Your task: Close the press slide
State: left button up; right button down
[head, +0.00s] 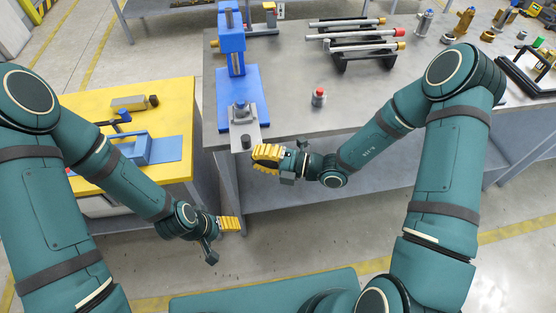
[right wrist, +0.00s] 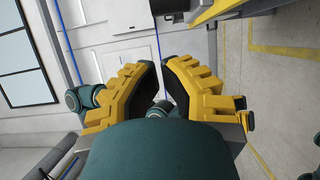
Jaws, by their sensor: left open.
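The press (head: 231,50) is blue and stands on a blue base on the grey table. Its grey slide plate (head: 243,132) sticks out at the front, past the table's front edge, with a dark knob (head: 246,142) near its outer end. My right gripper (head: 254,156) is just below and right of the knob in the head view; I cannot tell whether they touch. The right wrist view shows its yellow jaws (right wrist: 161,66) apart with a narrow gap and nothing held. My left gripper (head: 236,223) is open, low in front of the tables, well away from the slide.
A yellow table (head: 180,104) at the left holds a blue fixture (head: 150,150). On the grey table (head: 290,112) are a red-topped small part (head: 319,97), a rack of rods (head: 365,55) and several fittings at the right. The floor in front is clear.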

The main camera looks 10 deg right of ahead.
jog(key=w, duration=0.1)
jog(key=w+a, duration=0.1)
jog(key=w, duration=0.1)
jog(key=shift+w+a, duration=0.1)
jog(key=shift+w, duration=0.15)
